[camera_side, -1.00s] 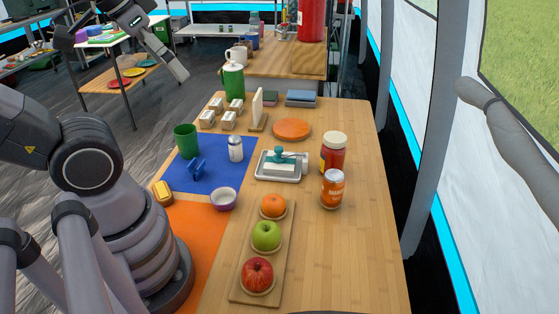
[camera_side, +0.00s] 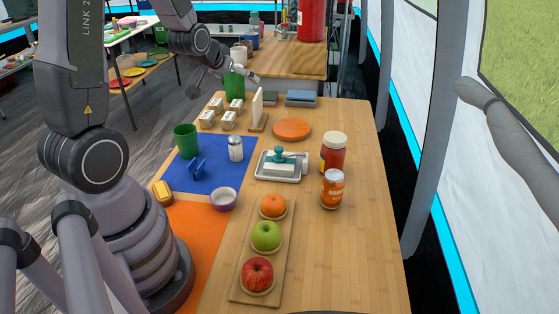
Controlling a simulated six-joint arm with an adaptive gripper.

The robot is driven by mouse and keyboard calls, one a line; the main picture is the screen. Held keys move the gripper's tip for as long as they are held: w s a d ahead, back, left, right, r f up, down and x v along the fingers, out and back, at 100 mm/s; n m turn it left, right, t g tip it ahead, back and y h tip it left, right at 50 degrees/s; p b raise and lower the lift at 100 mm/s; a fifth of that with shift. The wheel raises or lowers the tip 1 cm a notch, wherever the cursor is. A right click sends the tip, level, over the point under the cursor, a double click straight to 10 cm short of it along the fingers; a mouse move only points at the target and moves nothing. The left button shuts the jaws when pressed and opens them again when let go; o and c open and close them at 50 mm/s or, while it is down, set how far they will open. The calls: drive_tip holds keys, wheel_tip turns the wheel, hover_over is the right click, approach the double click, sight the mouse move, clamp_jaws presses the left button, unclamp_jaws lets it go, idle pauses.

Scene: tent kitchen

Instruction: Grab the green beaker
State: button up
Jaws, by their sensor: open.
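The green beaker (camera_side: 186,142) stands upright at the left edge of the table, on or beside the back left corner of the blue mat (camera_side: 215,180). Nothing covers it. My gripper (camera_side: 240,78) is open, beyond the far end of the table in the picture, well behind and above the beaker. It overlaps the green canister (camera_side: 233,88) in the view; I cannot tell whether it touches it.
A blue object (camera_side: 196,170) and a white shaker (camera_side: 236,148) stand near the beaker. Several small white blocks (camera_side: 208,119) sit behind it. A purple bowl (camera_side: 223,198) is in front.

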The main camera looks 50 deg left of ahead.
sight(186, 136)
drive_tip(key=s+a+f+n+y, duration=0.2)
drive_tip(key=a+f+n+y, duration=0.1)
drive_tip(key=a+f, duration=0.75)
drive_tip(key=s+a+f+n+y, duration=0.1)
drive_tip(key=s+f, duration=0.2)
drive_tip(key=s+a+f+y, duration=0.1)
drive_tip(key=s+f, duration=0.3)
drive_tip(key=s+a+f+n+y, duration=0.1)
drive_tip(key=s+f+y, duration=0.1)
drive_tip(key=s+f, duration=0.1)
drive_tip(key=shift+s+a+f+n+g, duration=0.15)
drive_tip(key=shift+s+a+n+g, duration=0.2)
drive_tip(key=shift+s, duration=0.25)
drive_tip(key=x, duration=0.7)
drive_tip(key=shift+a, duration=0.3)
drive_tip(key=c, duration=1.1)
